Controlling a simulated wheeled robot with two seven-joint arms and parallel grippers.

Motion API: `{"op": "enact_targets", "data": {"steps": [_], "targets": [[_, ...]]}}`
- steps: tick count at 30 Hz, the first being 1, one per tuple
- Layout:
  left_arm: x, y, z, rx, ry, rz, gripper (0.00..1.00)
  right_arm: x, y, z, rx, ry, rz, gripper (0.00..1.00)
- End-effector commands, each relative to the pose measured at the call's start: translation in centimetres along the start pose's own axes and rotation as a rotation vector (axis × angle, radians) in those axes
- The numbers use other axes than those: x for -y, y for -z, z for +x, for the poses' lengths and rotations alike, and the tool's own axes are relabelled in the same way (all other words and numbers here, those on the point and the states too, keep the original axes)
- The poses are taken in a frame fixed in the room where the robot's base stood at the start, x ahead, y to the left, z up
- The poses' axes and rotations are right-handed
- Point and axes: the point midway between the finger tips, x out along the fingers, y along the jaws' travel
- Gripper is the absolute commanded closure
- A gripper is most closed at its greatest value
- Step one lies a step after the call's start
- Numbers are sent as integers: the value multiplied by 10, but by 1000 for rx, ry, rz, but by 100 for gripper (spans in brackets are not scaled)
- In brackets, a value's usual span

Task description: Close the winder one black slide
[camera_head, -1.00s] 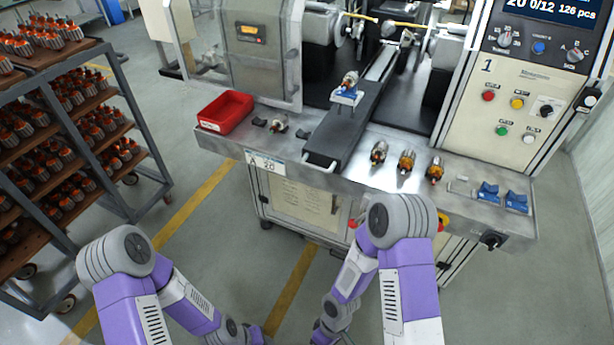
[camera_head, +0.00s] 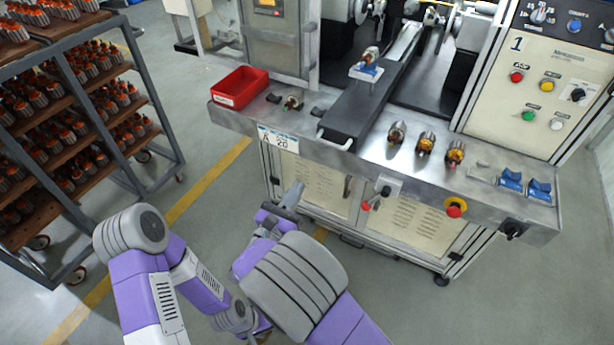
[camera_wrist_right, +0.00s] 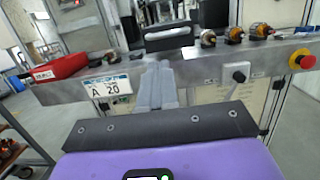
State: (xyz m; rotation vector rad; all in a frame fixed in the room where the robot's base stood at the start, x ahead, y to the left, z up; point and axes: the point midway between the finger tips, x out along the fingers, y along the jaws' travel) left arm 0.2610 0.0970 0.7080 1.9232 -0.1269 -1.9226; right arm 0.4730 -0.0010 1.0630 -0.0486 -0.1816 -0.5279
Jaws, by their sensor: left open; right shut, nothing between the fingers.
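The black slide (camera_head: 352,117) of winder one reaches to the front edge of the steel bench in the head view. A pale handle (camera_head: 335,143) is on its front end. A blue holder (camera_head: 367,70) with an armature sits on the slide. In the right wrist view, the slide's front (camera_wrist_right: 168,43) stands beyond my fingers. My right gripper (camera_head: 293,193) is shut and empty, below and in front of the bench edge, apart from the handle. It also shows in the right wrist view (camera_wrist_right: 156,85). My left arm reaches the bottom edge; its fingers do not show.
A red bin (camera_head: 240,87) stands left of the slide. Several armatures (camera_head: 426,143) and blue holders (camera_head: 511,179) lie on its right. A red knob (camera_head: 455,207) is on the bench front. A rack of armatures (camera_head: 150,100) stands at the left.

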Motion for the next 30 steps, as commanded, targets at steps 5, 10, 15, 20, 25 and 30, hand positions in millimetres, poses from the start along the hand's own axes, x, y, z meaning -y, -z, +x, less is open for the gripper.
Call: {"op": "enact_targets", "data": {"steps": [5,10,15,20,25,30], "targets": [[1,0,2,0,0,0,57,2,1,34,-2,8,0,100],[1,0,4,0,0,0,57,3,2,72,-4,8,0,100],[2,0,6,0,0,0,57,3,2,103,-5,7,0,100],[3,0,7,0,0,0,57,2,2,122,-5,5,0,100],[3,0,7,0,0,0,57,2,3,129,-6,4,-1,100],[3,0,7,0,0,0,57,2,2,130,-6,3,-1,100]]}}
